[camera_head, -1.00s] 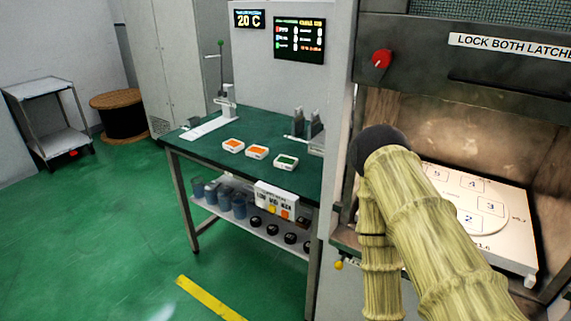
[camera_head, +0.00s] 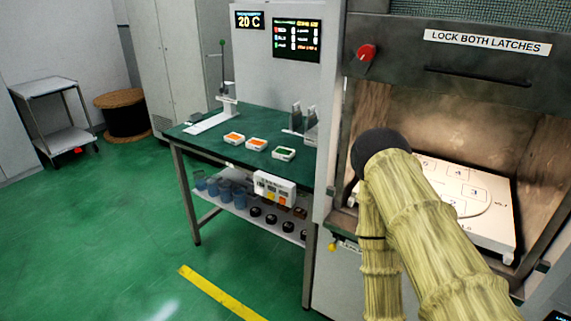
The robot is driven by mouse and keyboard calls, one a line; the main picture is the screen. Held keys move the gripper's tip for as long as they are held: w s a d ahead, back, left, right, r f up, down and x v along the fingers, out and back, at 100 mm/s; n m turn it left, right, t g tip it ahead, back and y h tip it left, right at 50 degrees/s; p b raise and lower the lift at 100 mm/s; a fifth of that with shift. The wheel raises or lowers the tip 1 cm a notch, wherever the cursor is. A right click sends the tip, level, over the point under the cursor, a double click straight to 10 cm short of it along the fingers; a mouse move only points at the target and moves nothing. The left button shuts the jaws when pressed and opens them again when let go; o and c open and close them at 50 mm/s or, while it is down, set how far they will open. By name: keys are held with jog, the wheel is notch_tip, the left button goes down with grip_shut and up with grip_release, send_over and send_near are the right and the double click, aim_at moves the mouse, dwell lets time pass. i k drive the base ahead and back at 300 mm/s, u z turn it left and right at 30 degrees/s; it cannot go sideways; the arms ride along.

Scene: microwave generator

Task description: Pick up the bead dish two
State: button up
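Three small square white dishes stand in a row on the green-topped bench. The left dish (camera_head: 234,138) holds orange contents, the middle dish (camera_head: 256,144) also orange, and the right dish (camera_head: 283,154) green. No number can be read on them, so I cannot tell which is bead dish two. My arm, in a yellowish ribbed sleeve with a dark round end, crosses the right side in front of the open chamber. My gripper is not visible. The dishes stand apart from my arm, to its left.
The bench (camera_head: 205,148) carries a lever stand (camera_head: 226,100) and grey upright holders (camera_head: 302,118) behind the dishes. Its lower shelf holds blue jars and black round items. The open chamber (camera_head: 490,130) with a numbered white plate (camera_head: 490,225) is at right.

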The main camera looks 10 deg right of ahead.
aim_at(281, 152)
jog(key=k, duration=0.9)
jog(key=u, duration=1)
jog(key=i, duration=1)
jog(key=u, duration=0.5)
jog(key=i, duration=1.15)
jog(key=z, duration=1.2)
jog(key=i, duration=0.65)
jog(key=z, duration=0.55)
